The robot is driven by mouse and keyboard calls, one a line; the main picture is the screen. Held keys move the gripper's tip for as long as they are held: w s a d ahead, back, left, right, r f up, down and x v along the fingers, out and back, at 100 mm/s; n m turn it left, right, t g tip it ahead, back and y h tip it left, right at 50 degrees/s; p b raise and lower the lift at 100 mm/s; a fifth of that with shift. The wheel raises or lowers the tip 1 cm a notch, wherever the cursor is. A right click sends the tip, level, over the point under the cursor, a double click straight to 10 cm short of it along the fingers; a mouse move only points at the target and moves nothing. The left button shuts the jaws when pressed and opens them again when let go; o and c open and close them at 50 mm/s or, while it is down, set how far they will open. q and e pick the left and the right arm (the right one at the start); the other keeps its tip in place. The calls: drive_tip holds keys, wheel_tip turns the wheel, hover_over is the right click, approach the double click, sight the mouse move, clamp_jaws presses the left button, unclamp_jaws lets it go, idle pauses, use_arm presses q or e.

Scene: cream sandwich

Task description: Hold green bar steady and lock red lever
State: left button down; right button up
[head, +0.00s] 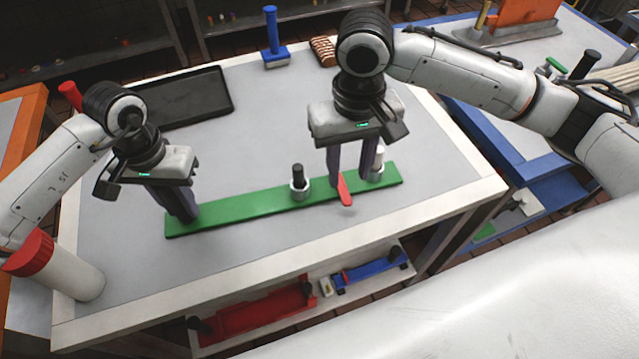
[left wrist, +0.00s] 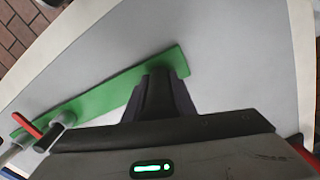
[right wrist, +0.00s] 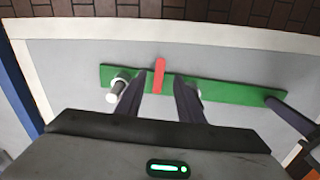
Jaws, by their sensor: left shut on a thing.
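A long green bar (head: 240,211) lies on the white-edged table. My left gripper (head: 188,216) is shut on its left end; the left wrist view shows the fingers on the bar (left wrist: 97,97). The red lever (head: 344,188) sits on the right half of the bar, crossing it and sticking out past its front edge. My right gripper (head: 352,176) is open, its fingers down on either side of the lever (right wrist: 159,75). I cannot tell whether they touch it. A black-topped post (head: 298,177) and a white post (head: 378,160) stand on the bar either side of the lever.
A black tray (head: 185,98), a blue stand (head: 273,52) and a striped brown block (head: 323,50) are at the back. Red (head: 262,313) and blue (head: 368,275) parts lie on the shelf below.

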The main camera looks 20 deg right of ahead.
sight(345, 197)
wheel_tip(345, 197, down, 6)
drive_tip(key=shift+f, duration=0.1)
drive_tip(key=shift+c, duration=0.4)
clamp_jaws()
